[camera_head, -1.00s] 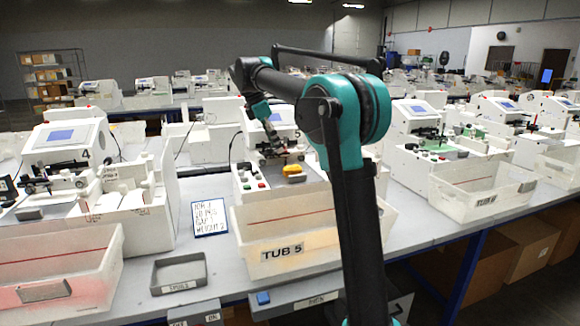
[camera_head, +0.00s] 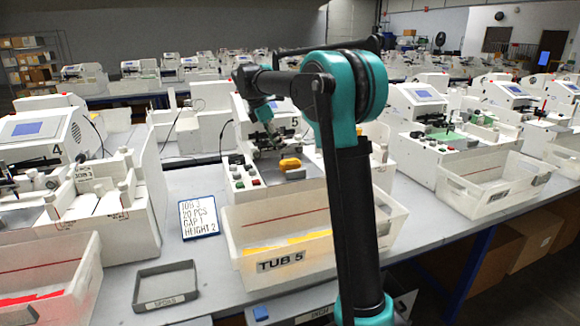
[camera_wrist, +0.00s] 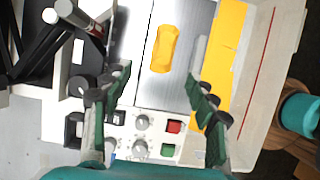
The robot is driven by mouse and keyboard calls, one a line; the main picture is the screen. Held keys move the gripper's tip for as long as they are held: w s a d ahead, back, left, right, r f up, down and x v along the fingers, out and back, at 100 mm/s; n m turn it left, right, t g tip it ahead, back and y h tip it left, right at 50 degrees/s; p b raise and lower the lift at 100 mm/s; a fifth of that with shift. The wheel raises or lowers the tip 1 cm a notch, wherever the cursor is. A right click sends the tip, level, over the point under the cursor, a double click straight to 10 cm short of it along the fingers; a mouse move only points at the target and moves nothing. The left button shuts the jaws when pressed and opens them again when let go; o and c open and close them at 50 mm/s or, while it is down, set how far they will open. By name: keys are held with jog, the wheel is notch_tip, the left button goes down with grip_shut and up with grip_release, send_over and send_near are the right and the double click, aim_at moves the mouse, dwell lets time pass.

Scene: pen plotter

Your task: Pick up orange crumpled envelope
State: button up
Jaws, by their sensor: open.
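The orange crumpled envelope (camera_head: 290,163) sits on the front of the white machine behind TUB 5. In the wrist view the envelope (camera_wrist: 165,48) lies on a silver plate, with its long side running away from me. My gripper (camera_wrist: 158,80) is open and empty, its dark green fingers spread to either side of the envelope's line. The envelope shows beyond the fingertips, apart from them. In the head view my gripper (camera_head: 268,143) hangs behind and left of the envelope, small and partly lost against the machine.
TUB 5 (camera_head: 282,265) stands in front of the machine with flat orange envelopes (camera_wrist: 230,50) inside. Knobs and red and green buttons (camera_wrist: 174,127) lie under my gripper. A job sign (camera_head: 199,217) and an empty SPOILS tray (camera_head: 166,286) are to the left. Bare table lies between them.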

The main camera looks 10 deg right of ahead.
aim_at(288, 160)
jog(key=x, duration=0.4)
jog(key=shift+s+d+x, duration=0.1)
jog(key=shift+d+x, duration=0.1)
jog(key=shift+x, duration=1.1)
jog(key=shift+s+d+x, duration=0.1)
jog(key=shift+d+x, duration=0.15)
jog(key=shift+x, duration=1.05)
jog(key=shift+r, duration=0.15)
jog(key=shift+c, duration=0.2)
jog(key=c, duration=0.9)
